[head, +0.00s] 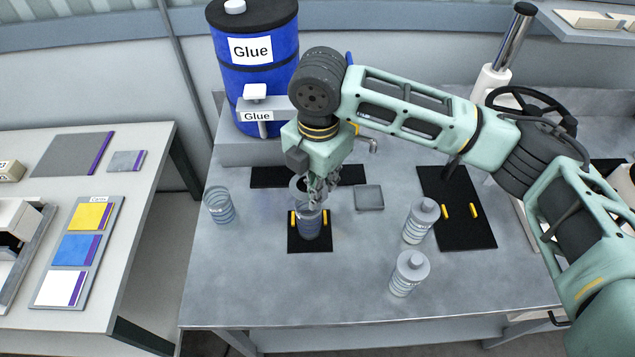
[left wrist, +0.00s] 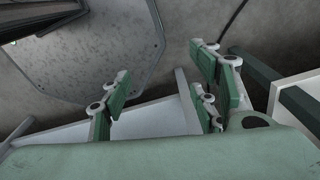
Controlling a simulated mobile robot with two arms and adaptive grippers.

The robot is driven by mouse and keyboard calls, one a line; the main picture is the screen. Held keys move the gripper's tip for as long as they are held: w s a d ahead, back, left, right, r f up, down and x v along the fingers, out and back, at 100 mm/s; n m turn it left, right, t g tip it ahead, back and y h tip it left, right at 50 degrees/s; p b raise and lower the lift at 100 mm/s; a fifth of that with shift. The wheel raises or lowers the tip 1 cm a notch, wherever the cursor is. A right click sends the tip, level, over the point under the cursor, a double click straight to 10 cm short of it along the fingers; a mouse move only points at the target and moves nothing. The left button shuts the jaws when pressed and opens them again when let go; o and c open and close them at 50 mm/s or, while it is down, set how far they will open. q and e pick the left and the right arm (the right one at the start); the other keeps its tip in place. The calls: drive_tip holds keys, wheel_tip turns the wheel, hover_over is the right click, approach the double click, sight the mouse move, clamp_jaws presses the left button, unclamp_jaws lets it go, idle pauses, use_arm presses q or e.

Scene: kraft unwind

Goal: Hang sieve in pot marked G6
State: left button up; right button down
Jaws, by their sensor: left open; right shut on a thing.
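My right gripper (head: 318,190) reaches down from the upper right in the head view. It is shut just above a dark banded pot (head: 309,224) on a small black mat (head: 308,246) with yellow side pieces. The thing in its fingers is mostly hidden; it appears to be the sieve, at the pot's mouth. I cannot tell whether it touches the rim. A grey round rim shows just behind the fingers. No G6 mark is readable. My left gripper (left wrist: 165,100) is open and empty in the left wrist view, away from the pot.
A clear banded jar (head: 219,206) stands left of the mat. Two capped bottles (head: 421,221) (head: 408,274) stand to the right. A blue glue drum (head: 254,65) stands at the back. The bench front (head: 270,300) is clear.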

wheel_tip(320, 180, down, 3)
drive_tip(key=b, duration=0.2)
drive_tip(key=shift+b, duration=0.3)
drive_tip(key=shift+f+b, duration=0.35)
drive_tip(key=shift+f, duration=0.15)
drive_tip(key=shift+w+f, duration=0.1)
drive_tip(key=shift+f, duration=1.05)
use_arm(q)
drive_tip(key=w+f, duration=0.2)
drive_tip(key=f, duration=0.1)
drive_tip(key=shift+w+f, duration=0.15)
drive_tip(key=shift+w, duration=0.05)
drive_tip(key=shift+w, duration=0.2)
drive_tip(key=shift+w, duration=0.2)
use_arm(e)
drive_tip(key=c, duration=1.7)
unclamp_jaws()
drive_tip(key=shift+c, duration=0.2)
